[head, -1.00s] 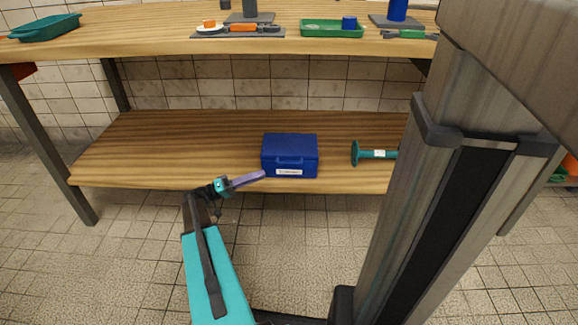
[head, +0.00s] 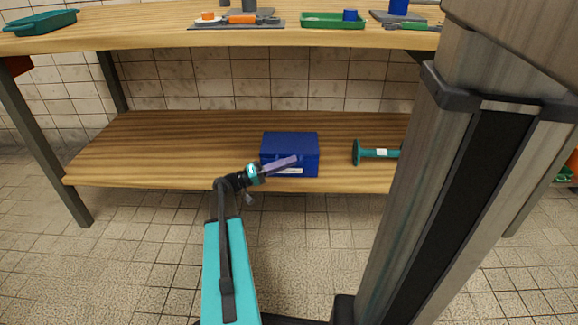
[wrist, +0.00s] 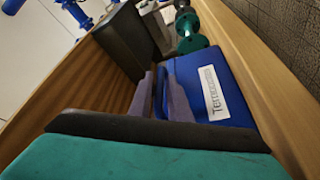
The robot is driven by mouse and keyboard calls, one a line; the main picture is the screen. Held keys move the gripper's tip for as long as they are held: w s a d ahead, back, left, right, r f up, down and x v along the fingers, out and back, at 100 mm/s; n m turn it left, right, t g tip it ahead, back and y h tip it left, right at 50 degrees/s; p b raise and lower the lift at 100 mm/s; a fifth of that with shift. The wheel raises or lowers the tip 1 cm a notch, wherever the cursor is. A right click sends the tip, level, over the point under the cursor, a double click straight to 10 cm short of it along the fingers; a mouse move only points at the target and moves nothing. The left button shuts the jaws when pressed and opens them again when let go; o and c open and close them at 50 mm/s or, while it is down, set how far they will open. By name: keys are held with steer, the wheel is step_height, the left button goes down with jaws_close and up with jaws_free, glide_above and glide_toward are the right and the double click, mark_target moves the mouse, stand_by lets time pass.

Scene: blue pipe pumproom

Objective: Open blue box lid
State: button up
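The blue box (head: 290,146) sits on the lower wooden shelf in the head view, with its lid down. A white label is on its front, partly covered by my gripper. My gripper (head: 294,160) is in front of the box's front face, its purple fingers pointing right. In the wrist view the box (wrist: 207,67) lies tilted, its label in sight. The two purple fingers (wrist: 162,76) stand apart, with a narrow blue strip of the box showing between them. I cannot tell whether they touch it.
A teal spool-shaped part (head: 378,153) lies on the shelf right of the box. The upper wooden shelf (head: 150,34) passes above, carrying a green tray (head: 333,21) and tools. The shelf left of the box is clear. A grey leg (head: 48,150) stands at the left.

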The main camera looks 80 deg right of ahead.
steer(key=shift+s+d, duration=0.1)
steer(key=shift+s, duration=0.1)
jaws_close()
steer(key=shift+r, duration=0.15)
